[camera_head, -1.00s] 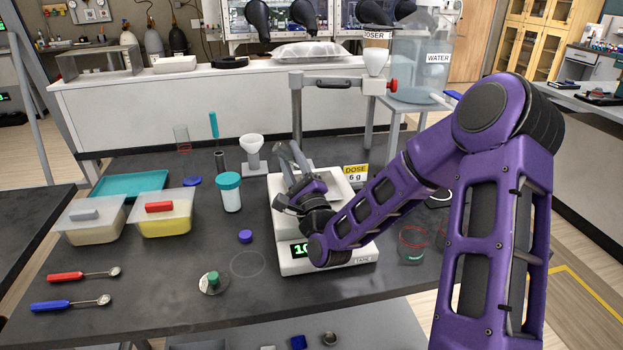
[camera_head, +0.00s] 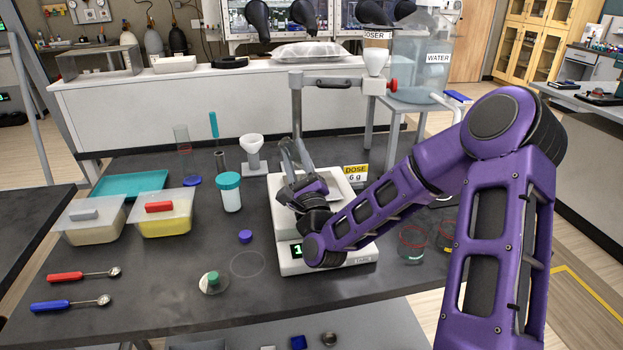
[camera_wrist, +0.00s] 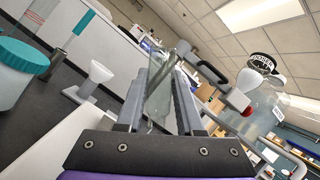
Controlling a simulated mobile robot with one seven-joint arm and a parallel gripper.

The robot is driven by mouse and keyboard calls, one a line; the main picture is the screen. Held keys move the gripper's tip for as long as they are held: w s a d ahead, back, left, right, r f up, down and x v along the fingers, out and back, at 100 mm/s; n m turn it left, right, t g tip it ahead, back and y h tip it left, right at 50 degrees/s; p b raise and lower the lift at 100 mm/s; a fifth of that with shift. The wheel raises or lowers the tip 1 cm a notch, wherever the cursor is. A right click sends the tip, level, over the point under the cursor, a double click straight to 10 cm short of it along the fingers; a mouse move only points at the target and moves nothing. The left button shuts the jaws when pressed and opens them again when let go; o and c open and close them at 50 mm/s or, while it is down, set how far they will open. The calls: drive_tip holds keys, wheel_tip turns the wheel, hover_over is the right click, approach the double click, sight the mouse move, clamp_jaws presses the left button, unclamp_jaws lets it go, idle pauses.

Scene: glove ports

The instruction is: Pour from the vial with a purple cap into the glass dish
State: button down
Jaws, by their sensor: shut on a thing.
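My gripper (camera_head: 292,163) is shut on a clear glass vial, above the white scale (camera_head: 285,225). In the wrist view the vial (camera_wrist: 160,98) stands between the two fingers (camera_wrist: 160,105), uncapped as far as I can see; its contents are hard to make out. A loose purple cap (camera_head: 245,236) lies on the table left of the scale. A thin clear ring outline (camera_head: 261,275) on the table in front of the cap looks like a glass dish. My arm hides part of the scale pan and its display.
A teal-capped white jar (camera_head: 230,197) and a white funnel on a stand (camera_head: 252,150) are left of the scale. A doser post (camera_head: 297,110) rises behind it. Glass vessels (camera_head: 412,243) stand to the right. Two lidded tubs (camera_head: 165,222) and two spoons (camera_head: 75,304) lie left.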

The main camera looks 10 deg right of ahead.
drive_tip(key=shift+d+m, duration=0.15)
drive_tip(key=shift+m, duration=0.45)
drive_tip(key=shift+d+h, duration=0.1)
drive_tip(key=shift+h, duration=0.3)
idle(2.2)
drive_tip(key=n, duration=0.1)
drive_tip(key=n+y, duration=0.1)
drive_tip(key=a+n+y+b, duration=0.1)
drive_tip(key=n, duration=0.1)
drive_tip(key=shift+a+f, duration=0.1)
drive_tip(key=shift+f, duration=0.15)
drive_tip(key=n+y, duration=0.1)
drive_tip(key=a+n+g+y, duration=0.1)
drive_tip(key=n, duration=0.1)
drive_tip(key=f+n, duration=0.1)
drive_tip(key=shift+a+n+g+y+b, duration=0.15)
drive_tip(key=shift+n+g+y+b, duration=0.2)
drive_tip(key=shift+n+g+y, duration=0.05)
drive_tip(key=n, duration=0.1)
drive_tip(key=n+g, duration=0.1)
drive_tip(key=f+n+y, duration=0.1)
drive_tip(key=n, duration=0.1)
drive_tip(key=shift+a+f, duration=0.1)
drive_tip(key=shift+a, duration=0.25)
drive_tip(key=shift+s+d, duration=0.1)
